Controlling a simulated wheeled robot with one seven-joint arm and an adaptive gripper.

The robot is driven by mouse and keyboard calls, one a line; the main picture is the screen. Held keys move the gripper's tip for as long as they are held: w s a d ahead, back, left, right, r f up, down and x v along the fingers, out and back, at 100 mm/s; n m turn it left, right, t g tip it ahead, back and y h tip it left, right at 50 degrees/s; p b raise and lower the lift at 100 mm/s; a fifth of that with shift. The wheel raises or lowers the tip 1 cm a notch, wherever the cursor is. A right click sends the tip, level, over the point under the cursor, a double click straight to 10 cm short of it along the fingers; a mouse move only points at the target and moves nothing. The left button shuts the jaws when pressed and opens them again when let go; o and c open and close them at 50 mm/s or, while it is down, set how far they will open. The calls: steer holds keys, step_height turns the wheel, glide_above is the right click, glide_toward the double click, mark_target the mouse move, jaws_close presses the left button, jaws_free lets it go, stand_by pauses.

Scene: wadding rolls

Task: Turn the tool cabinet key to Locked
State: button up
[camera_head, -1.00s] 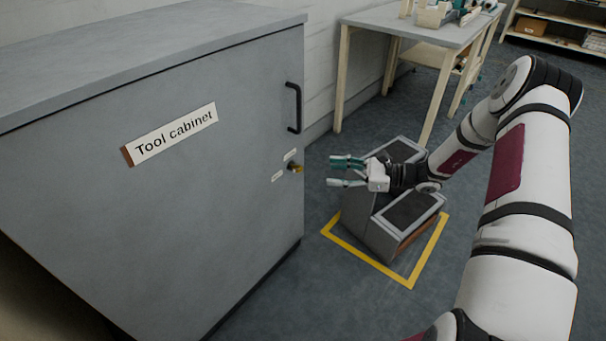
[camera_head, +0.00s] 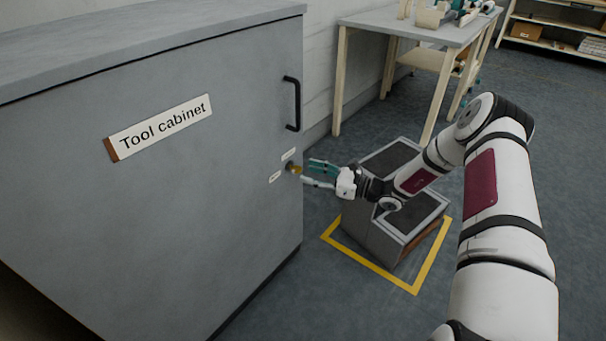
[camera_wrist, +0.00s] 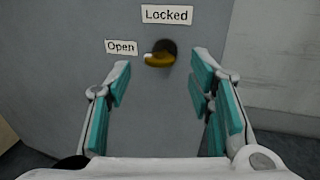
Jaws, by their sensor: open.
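The tool cabinet (camera_head: 200,200) fills the left of the head view, its door closed. A brass key (camera_head: 293,169) sticks out of the lock near the door's right edge. In the wrist view the key (camera_wrist: 158,59) points left, toward the "Open" label (camera_wrist: 121,47). The "Locked" label (camera_wrist: 167,14) is above the keyhole. My gripper (camera_head: 309,172) is open, with teal finger pads, just in front of the lock. In the wrist view the key lies ahead, between and beyond the fingertips of my gripper (camera_wrist: 158,80), and neither finger appears to touch it.
A black door handle (camera_head: 293,105) is above the lock. A grey stepped block (camera_head: 372,235) stands on the floor inside a yellow outline (camera_head: 413,288), below my forearm. A workbench (camera_head: 400,27) stands behind, with shelves at the back right.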

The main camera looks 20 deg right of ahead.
mark_target(301, 170)
steer(key=shift+b+x, duration=0.3)
steer(key=shift+x, duration=1.4)
jaws_close()
steer(key=shift+m, duration=0.4)
steer(key=shift+s+a+f+m+t+h+p, duration=0.2)
steer(key=shift+m+t+p, duration=0.55)
steer(key=shift+m, duration=2.6)
steer(key=shift+w+d+f+m+t+h+p, duration=0.2)
steer(key=shift+m+t, duration=0.9)
steer(key=shift+m, duration=2.2)
steer(key=shift+s+a+r+m+t+h+p, duration=0.15)
steer(key=shift+m+t+h+p, duration=0.55)
steer(key=shift+m, duration=2.65)
steer(key=shift+f+t+y, duration=0.15)
steer(key=shift+t+y, duration=0.1)
steer(key=shift+y, duration=0.05)
